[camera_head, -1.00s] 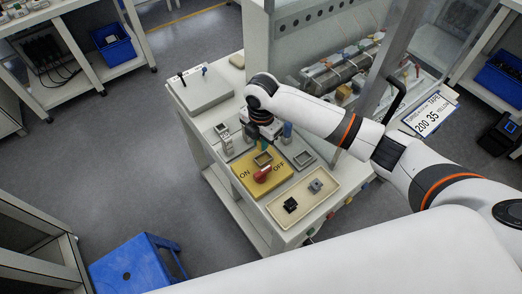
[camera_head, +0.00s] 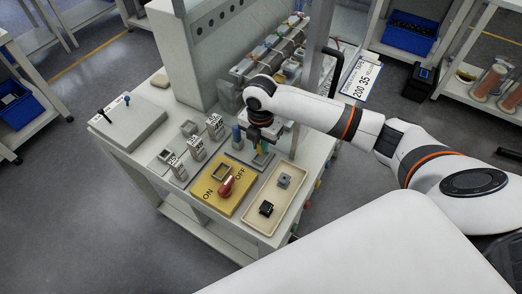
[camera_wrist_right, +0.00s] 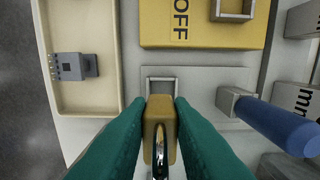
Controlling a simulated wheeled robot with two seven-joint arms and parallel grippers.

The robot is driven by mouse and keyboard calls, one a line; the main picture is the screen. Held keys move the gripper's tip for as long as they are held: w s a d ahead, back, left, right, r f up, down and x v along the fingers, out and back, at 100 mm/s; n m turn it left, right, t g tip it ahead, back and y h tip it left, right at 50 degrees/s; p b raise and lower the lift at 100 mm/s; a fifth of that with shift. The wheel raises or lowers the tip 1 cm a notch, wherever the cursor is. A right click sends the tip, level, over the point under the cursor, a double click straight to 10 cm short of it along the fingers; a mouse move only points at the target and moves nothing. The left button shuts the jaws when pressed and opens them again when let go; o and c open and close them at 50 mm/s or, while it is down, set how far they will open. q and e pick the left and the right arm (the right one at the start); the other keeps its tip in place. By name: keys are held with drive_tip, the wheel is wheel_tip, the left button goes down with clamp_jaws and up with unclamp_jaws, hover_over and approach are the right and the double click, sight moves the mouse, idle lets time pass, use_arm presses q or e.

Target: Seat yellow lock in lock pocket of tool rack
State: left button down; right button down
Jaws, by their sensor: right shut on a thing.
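My right gripper (camera_wrist_right: 161,115) has teal fingers shut on the yellow lock (camera_wrist_right: 160,130). The lock is a brass-yellow block with a shiny metal shackle at the bottom of the wrist view. The tool rack (camera_wrist_right: 205,82) is a grey plate with a square-rimmed lock pocket (camera_wrist_right: 162,82). The lock's end overlaps the near part of the pocket in the wrist view; I cannot tell whether it touches. A blue-handled tool (camera_wrist_right: 285,125) stands in the rack beside it. In the head view my right gripper (camera_head: 260,158) is above the rack, and the arm hides the pocket. My left gripper is not in view.
A yellow ON/OFF panel (camera_head: 213,199) with a red switch (camera_head: 226,186) sits beside the rack. A cream tray (camera_head: 270,218) holds a black part (camera_head: 266,208) and a grey part (camera_head: 284,180). Labelled grey blocks (camera_head: 196,147) stand to the left.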

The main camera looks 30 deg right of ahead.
sight(260, 153)
drive_tip(key=shift+a+f, duration=0.1)
drive_tip(key=shift+f, duration=0.25)
wheel_tip(260, 153, down, 3)
drive_tip(key=shift+f, duration=0.2)
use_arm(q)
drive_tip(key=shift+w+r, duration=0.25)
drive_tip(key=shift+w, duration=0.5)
use_arm(e)
drive_tip(key=shift+w+f, duration=0.1)
drive_tip(key=c, duration=1.3)
unclamp_jaws()
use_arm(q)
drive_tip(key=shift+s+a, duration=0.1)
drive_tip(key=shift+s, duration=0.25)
